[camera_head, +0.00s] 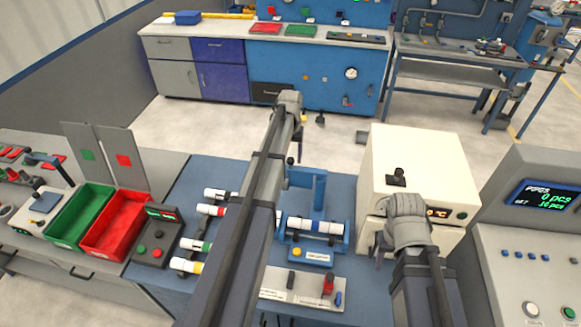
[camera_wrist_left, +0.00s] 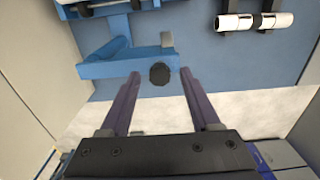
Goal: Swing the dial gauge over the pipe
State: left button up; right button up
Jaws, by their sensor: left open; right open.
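A round black knob-like part (camera_wrist_left: 159,76), possibly of the dial gauge, sits at the bracket's arm; no dial face shows. My left gripper (camera_head: 303,148) is open, its fingers (camera_wrist_left: 159,82) either side of the black part; contact cannot be told. My right gripper (camera_head: 379,250) is beside the cream oven, open, its fingers partly hidden.
Several banded pipes (camera_head: 196,245) lie left of the fixture, partly behind my left arm. Red (camera_head: 112,238) and green (camera_head: 72,222) bins stand further left. A cream oven (camera_head: 420,160) stands close on the right. A small tool panel (camera_head: 305,286) lies in front.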

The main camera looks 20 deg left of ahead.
pick_arm(q)
notch_tip(320, 180, down, 2)
jog(key=shift+f+b, duration=0.2)
jog(key=shift+b, duration=0.55)
grip_shut()
dwell(0.9)
